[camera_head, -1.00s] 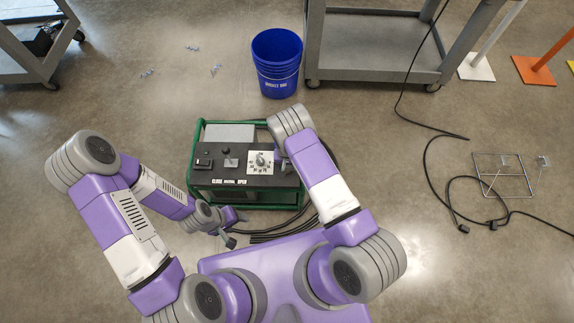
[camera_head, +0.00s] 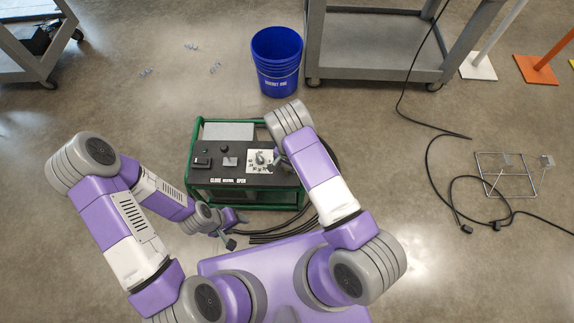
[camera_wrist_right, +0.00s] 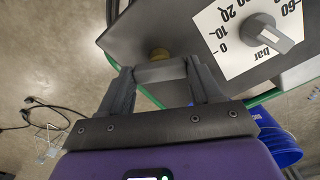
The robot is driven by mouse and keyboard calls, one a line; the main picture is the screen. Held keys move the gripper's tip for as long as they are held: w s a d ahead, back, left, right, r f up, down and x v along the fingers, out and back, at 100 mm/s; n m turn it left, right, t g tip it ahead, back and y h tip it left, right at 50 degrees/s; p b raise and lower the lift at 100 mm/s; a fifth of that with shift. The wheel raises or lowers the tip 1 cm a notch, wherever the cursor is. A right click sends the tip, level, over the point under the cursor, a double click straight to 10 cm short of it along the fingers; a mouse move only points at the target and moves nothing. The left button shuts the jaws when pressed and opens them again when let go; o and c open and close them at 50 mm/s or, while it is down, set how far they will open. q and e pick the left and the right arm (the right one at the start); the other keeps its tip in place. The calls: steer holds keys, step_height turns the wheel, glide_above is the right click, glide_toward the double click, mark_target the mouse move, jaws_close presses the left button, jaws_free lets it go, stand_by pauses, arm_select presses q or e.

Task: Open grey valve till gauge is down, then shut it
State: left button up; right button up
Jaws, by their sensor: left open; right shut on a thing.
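The grey valve (camera_wrist_right: 160,72) shows in the right wrist view as a short grey bar handle in front of a brass-coloured stem. My right gripper (camera_wrist_right: 162,80) is shut on it, one finger at each end. In the head view my right forearm and wrist hide the valve. The gauge (camera_head: 260,160) is a white square plate on the cart's dark top panel. In the right wrist view the gauge (camera_wrist_right: 240,42) shows a bar scale and a thick grey pointer; its reading is unclear. My left gripper (camera_head: 235,230) is open and empty, in front of the cart.
The green-framed cart (camera_head: 193,160) stands on the floor with levers and CLOSE and OPEN labels on top. Black hoses (camera_head: 280,235) lie at its front right. A blue bucket (camera_head: 277,65) stands behind it. A grey trolley (camera_head: 375,45) is at the back.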

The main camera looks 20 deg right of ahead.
steer(key=m+b, duration=0.1)
steer(key=m, duration=0.4)
steer(key=shift+m, duration=0.3)
steer(key=m+b, duration=0.1)
steer(key=m, duration=0.4)
steer(key=shift+m, duration=0.4)
steer(key=o, duration=1.1)
steer(key=shift+c, duration=0.2)
step_height(320, 180, up, 7)
steer(key=p, duration=0.2)
steer(key=shift+p, duration=0.35)
steer(key=shift+r, duration=0.3)
